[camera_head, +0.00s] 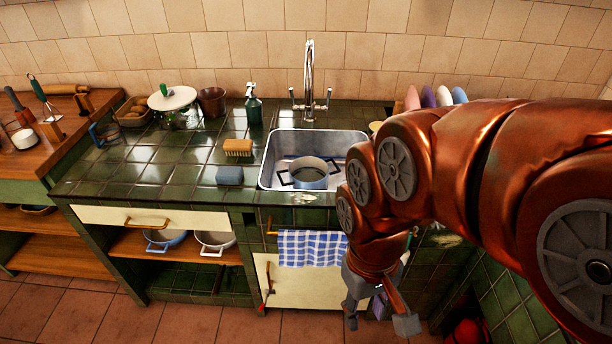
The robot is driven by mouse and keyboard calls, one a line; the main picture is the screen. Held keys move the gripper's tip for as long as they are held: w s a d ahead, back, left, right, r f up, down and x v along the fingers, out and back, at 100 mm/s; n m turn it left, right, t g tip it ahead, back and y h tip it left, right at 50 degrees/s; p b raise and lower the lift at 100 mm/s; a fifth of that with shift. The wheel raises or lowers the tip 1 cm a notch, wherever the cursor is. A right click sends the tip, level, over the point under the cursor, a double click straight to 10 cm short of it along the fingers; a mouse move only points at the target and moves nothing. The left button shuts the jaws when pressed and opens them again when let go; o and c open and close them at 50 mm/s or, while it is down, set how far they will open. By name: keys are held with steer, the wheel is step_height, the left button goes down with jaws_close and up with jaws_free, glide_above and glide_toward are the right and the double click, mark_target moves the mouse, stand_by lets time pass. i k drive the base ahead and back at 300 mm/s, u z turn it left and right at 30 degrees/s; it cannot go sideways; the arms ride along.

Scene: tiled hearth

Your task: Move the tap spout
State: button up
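The tap spout (309,62) is a tall chrome pipe with a curved top. It rises from the back rim of the sink, between two small tap handles, and its outlet end is hard to make out. The metal sink (268,160) is below it, set into the green tiled counter. My gripper (379,323) hangs low in front of the counter, below the sink and to its right. Its two fingers are spread apart. It is well away from the tap and touches no part of it.
A pot (310,178) sits in the sink. A soap bottle (253,106) stands left of the tap. A brush (238,147) and blue sponge (229,175) lie on the counter. Upright plates (428,97) stand at the right. A checked towel (311,248) hangs in front.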

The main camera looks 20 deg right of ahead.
mark_target(310, 44)
steer(key=k, duration=1.3)
steer(key=u, duration=0.8)
steer(key=i, duration=1.5)
steer(key=z, duration=0.25)
